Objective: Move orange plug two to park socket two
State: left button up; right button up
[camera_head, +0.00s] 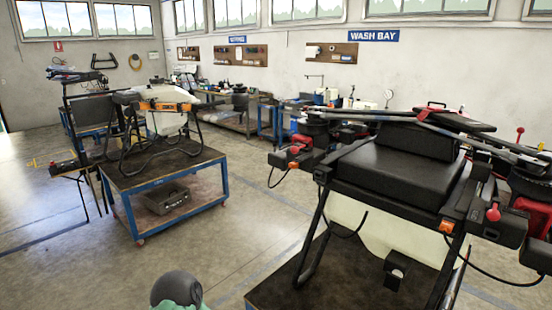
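A large black spray drone (400,170) with a pale tank stands on a dark-topped stand at the right. A small orange connector (447,227) sits at its near lower edge. Another small orange piece (293,165) is on its left side, with a thin black cable (277,180) hanging below. I cannot tell which orange piece is plug two. No socket marked as park socket two can be made out. Neither of my grippers is in view.
A second drone (165,105) with a white tank stands on a blue-framed cart (137,212) at the left. Workbenches line the back wall under a WASH BAY sign (373,36). A grey rounded object (176,287) shows at the bottom edge. Open floor lies between cart and near drone.

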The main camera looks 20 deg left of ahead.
aim_at(292, 166)
jog(key=i+j, duration=0.4)
jog(key=i+j+z, duration=0.15)
jog(key=i+j, duration=0.3)
jog(key=j, duration=0.15)
jog(key=i+j, duration=0.4)
jog(key=j, duration=0.15)
jog(key=z, duration=0.05)
